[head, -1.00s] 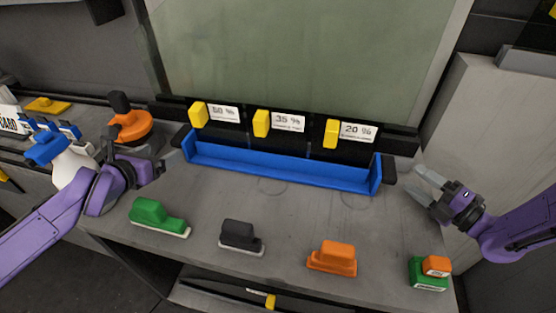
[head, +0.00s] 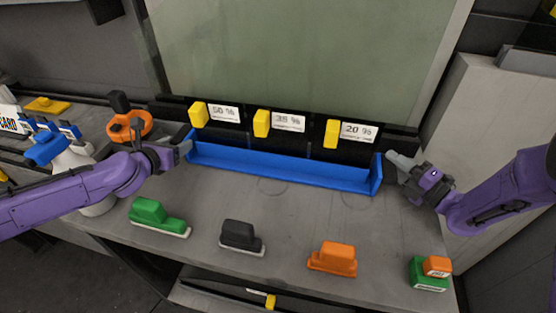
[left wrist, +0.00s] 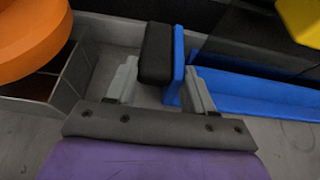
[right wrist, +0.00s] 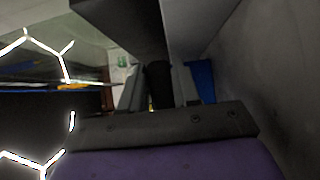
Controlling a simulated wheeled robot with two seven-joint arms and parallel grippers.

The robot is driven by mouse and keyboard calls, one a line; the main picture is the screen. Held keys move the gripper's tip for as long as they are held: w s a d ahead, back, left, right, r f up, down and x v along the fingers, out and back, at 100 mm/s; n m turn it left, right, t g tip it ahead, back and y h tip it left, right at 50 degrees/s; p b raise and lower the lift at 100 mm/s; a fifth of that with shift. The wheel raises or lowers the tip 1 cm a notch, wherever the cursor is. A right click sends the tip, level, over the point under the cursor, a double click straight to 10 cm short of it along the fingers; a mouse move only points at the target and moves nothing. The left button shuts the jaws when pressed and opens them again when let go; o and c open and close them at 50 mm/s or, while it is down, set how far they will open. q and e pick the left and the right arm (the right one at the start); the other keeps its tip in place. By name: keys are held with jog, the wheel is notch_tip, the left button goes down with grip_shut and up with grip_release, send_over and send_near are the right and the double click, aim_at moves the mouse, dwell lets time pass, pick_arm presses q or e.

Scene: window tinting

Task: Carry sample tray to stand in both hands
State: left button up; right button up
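The sample tray (head: 280,171) is a long blue trough lying level on the grey bench, with a black handle block at each end. My left gripper (head: 182,150) is at the tray's left end. In the left wrist view, its spread fingers (left wrist: 160,88) straddle the black handle (left wrist: 155,52) and the blue end wall, with some gap visible. My right gripper (head: 394,166) is at the right end and hides that handle in the head view. In the right wrist view, its fingers (right wrist: 158,90) sit close against both sides of the black handle (right wrist: 158,75). The stand is not clearly identifiable.
Green (head: 158,217), black (head: 241,237) and orange (head: 332,258) blocks line the bench front, with a green-orange block (head: 429,273) at right. Yellow blocks and percentage labels (head: 288,122) stand behind the tray, below the glass panel (head: 300,50). An orange ring-shaped tool (head: 128,125) is at left.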

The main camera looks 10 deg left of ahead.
pick_arm(q)
jog(key=c, duration=0.5)
pick_arm(e)
grip_shut()
pick_arm(q)
grip_shut()
jog(key=shift+r, duration=0.1)
pick_arm(e)
jog(key=shift+r, duration=0.1)
